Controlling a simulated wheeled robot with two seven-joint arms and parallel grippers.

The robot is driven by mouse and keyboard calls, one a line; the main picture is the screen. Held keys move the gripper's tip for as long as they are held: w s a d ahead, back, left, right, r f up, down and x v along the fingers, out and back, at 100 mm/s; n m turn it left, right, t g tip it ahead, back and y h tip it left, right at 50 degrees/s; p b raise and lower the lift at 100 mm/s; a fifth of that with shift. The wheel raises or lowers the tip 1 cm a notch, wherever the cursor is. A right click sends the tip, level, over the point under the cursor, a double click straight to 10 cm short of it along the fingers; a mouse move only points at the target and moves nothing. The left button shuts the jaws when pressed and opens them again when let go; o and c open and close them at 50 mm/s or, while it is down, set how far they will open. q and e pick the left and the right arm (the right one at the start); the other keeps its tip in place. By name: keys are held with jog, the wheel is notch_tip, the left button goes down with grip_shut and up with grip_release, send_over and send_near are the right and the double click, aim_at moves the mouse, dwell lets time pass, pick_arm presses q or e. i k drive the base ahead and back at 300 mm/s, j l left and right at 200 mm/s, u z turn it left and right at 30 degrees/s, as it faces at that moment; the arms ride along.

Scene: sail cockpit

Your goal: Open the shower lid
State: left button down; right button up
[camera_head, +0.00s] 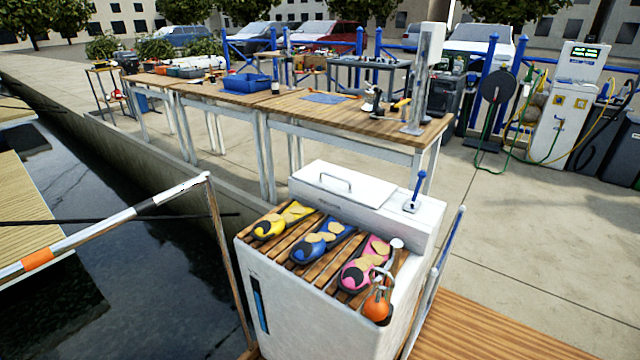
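A white cockpit unit (300,310) stands in the lower middle. On its raised back part lies a flat white lid (345,188) with a dark bar handle (336,181); it looks shut. A small round white cap (397,243) sits at the right end of the slatted wooden seat (296,261); it appears closed. I cannot tell for sure which of these is the shower lid. Neither of my grippers is in view.
Yellow (284,220), blue (323,240) and pink (365,262) shoe-like items lie on the slats. A blue-handled lever (417,190) stands at right. Rails flank the unit.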

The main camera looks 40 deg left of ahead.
aim_at(369, 191)
jog(key=k+j+z, duration=0.15)
jog(key=j, duration=0.25)
jog(key=k+j+z, duration=0.15)
jog(key=j, duration=0.2)
jog(key=k+j+z, duration=0.15)
jog(key=j, duration=0.25)
